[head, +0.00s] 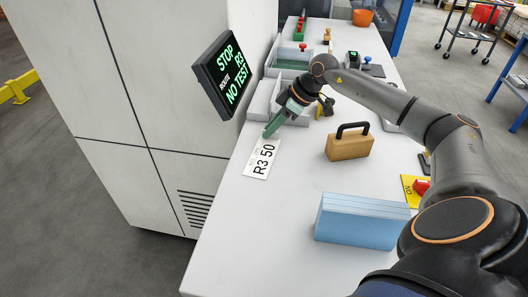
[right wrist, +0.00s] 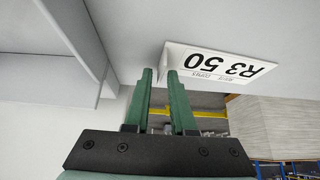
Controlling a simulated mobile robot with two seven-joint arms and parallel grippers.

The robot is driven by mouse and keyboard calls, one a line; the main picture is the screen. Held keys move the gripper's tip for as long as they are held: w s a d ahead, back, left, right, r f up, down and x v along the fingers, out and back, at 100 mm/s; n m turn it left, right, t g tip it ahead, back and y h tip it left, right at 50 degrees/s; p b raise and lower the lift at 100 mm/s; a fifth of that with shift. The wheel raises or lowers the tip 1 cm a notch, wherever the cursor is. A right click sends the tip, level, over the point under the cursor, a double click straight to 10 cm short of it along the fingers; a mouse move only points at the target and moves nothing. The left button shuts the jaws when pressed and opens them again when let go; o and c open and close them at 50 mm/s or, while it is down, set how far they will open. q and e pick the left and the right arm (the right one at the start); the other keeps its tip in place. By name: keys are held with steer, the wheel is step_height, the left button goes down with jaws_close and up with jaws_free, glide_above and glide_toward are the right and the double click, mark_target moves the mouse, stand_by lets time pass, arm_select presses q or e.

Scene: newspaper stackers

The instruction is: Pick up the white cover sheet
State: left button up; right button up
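The two green fingers of my right gripper (right wrist: 160,73) stand apart with a narrow gap, and that edge lines up with the gap. I cannot tell whether they touch it. My left gripper is not in view.
Grey-white trays (head: 262,98) stand just behind the gripper. A wooden block with a black handle (head: 348,146) and a light-blue stack (head: 360,219) stand to the right. A dark screen (head: 225,75) on the white cabinet overhangs the left. The table's front left is clear.

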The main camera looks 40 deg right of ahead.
jaws_close()
steer(key=shift+r, duration=0.1)
stand_by(0.3)
